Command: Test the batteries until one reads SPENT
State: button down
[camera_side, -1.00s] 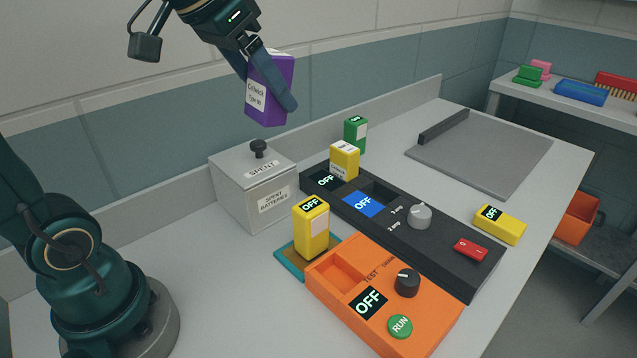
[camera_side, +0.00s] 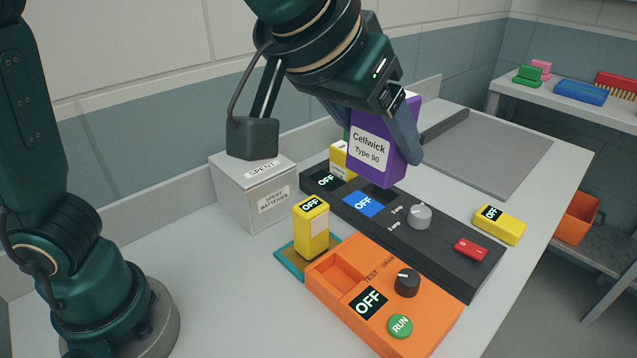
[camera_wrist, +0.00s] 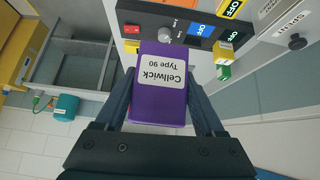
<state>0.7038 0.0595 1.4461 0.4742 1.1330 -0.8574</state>
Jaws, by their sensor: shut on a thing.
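My gripper (camera_side: 398,135) is shut on a purple battery (camera_side: 371,165) labelled "Cellwick Type 90", held in the air above the black charger (camera_side: 440,248). The purple battery also fills the middle of the wrist view (camera_wrist: 160,84). The orange tester (camera_side: 430,315) has an empty slot, a dark display reading OFF, a black knob and a green RUN button. A green battery is mostly hidden behind the purple one.
A grey box (camera_side: 240,208) labelled "SPENT BATTERIES" stands by the back wall, its lid partly behind my arm. A grey tray (camera_side: 490,150) lies at the back right. A shelf (camera_side: 590,108) with coloured things and an orange bin (camera_side: 578,220) stand beyond the bench edge.

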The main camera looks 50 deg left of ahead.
jog(key=shift+t, duration=0.3)
jog(key=d+f, duration=0.1)
jog(key=f, duration=0.4)
jog(key=d+f, duration=0.1)
jog(key=f, duration=0.4)
jog(key=s+d+f, duration=0.1)
jog(key=f, duration=0.5)
jog(key=shift+d, duration=0.3)
send_over(349, 267)
jog(key=s, duration=0.2)
jog(key=shift+s+f, duration=0.2)
jog(key=shift+f, duration=2.6)
grip_release()
